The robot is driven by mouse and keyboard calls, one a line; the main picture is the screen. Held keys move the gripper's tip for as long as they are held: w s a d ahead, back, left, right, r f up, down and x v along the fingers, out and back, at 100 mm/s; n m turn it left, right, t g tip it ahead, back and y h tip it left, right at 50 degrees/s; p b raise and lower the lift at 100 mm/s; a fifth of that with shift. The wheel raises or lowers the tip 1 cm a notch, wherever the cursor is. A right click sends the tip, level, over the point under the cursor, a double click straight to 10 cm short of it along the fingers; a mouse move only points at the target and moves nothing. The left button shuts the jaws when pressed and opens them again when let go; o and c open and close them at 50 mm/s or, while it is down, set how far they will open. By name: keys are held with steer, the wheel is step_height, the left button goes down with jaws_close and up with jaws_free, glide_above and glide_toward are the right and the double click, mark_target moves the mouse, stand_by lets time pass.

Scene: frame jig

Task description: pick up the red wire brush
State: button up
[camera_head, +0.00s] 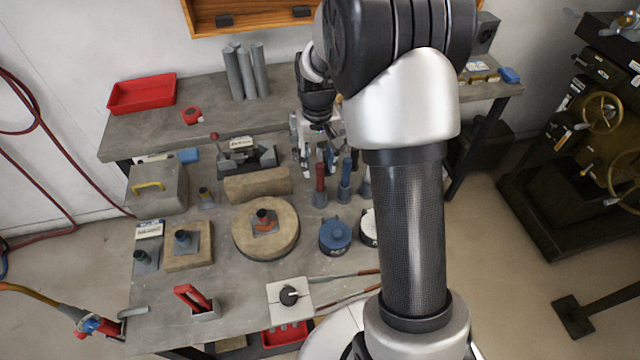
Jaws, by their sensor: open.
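A red upright tool (320,184) with a grey foot stands right of centre on the front table, beside similar blue ones. It looks like the red wire brush, but bristles are too small to make out. Another red-handled item (193,299) with a grey block lies near the front left edge; I cannot tell whether it is a brush. My gripper (303,160) is open, pointing down just behind and left of the upright red tool. Its fingers are small and partly lost against grey things behind, so contact with anything is unclear.
Blue upright tools (345,182) stand close to the right of the red one. A round tan disc (265,240), a blue canister (335,236) and a tan roll (257,184) stand nearby. My arm covers the table's right side. Small bare patches lie at the front left.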

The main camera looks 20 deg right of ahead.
mark_target(320, 176)
steer(key=f, duration=0.2)
steer(key=f+b, duration=0.2)
steer(key=f, duration=0.1)
steer(key=shift+s+d+f, duration=0.1)
steer(key=shift+s+f, duration=0.25)
steer(key=shift+r, duration=0.1)
jaws_close()
